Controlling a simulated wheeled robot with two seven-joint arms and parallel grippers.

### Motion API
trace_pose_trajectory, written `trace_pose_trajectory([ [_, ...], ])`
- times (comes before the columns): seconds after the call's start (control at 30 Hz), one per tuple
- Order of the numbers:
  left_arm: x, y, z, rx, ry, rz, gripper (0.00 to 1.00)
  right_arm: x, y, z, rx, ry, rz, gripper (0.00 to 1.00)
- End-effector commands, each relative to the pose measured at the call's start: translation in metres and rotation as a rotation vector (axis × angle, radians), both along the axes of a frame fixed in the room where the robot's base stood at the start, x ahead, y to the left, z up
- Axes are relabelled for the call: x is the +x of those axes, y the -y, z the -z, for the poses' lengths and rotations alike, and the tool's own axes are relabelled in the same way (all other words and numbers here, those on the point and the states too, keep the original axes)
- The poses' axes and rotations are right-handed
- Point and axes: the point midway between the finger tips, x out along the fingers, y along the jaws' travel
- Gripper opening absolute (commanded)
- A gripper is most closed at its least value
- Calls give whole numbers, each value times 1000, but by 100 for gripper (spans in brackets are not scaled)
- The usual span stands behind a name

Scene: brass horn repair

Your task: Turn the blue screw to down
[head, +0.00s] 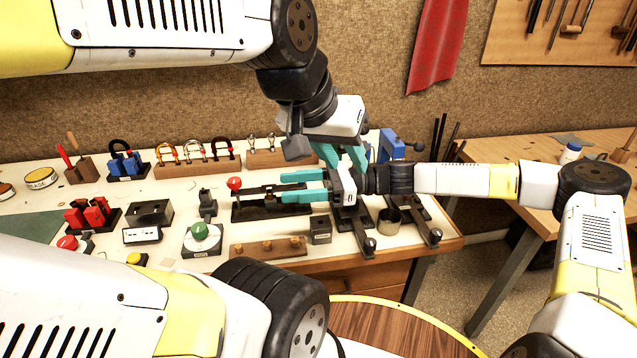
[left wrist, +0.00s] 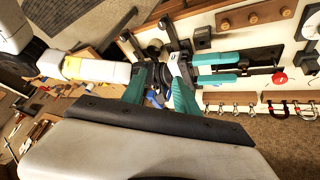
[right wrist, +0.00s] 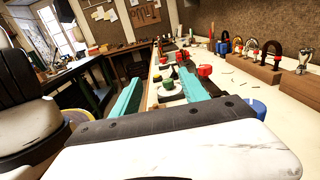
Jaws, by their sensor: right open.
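A blue clamp-like piece (head: 392,145) with a dark rod and knob stands at the back right of the bench. I cannot tell which part is the blue screw or which way it points. My left gripper (head: 342,156) is open just left of it, fingers spread and partly covering more blue. In the left wrist view a small blue patch (left wrist: 155,99) shows between the fingers. My right gripper (head: 303,186) is open, pointing left over a dark fixture (head: 270,207). In the right wrist view a blue cylinder (right wrist: 258,108) shows at the right, beside the fingers.
A red-knobbed lever (head: 234,183) stands left of my right gripper. A wooden rack of shackles (head: 197,167) and a blue fixture (head: 122,163) stand at the back left. Dark rails with knobs (head: 368,240) lie at the front right edge. A dark cup (head: 388,221) stands beside them.

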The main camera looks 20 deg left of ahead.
Motion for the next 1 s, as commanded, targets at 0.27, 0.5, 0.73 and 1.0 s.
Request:
trace_pose_trajectory([
  [0.27,0,0,0,0,0,0,36,-35,24,-4,0,0,0,52],
  [0.5,0,0,0,0,0,0,36,-40,27,-4,0,1,1,52],
  [0.73,1,0,0,3,-1,3,52,-41,27,-3,-4,9,-2,52],
  [1.0,21,-13,-1,124,-35,117,52,-59,54,38,-151,284,-98,52],
])
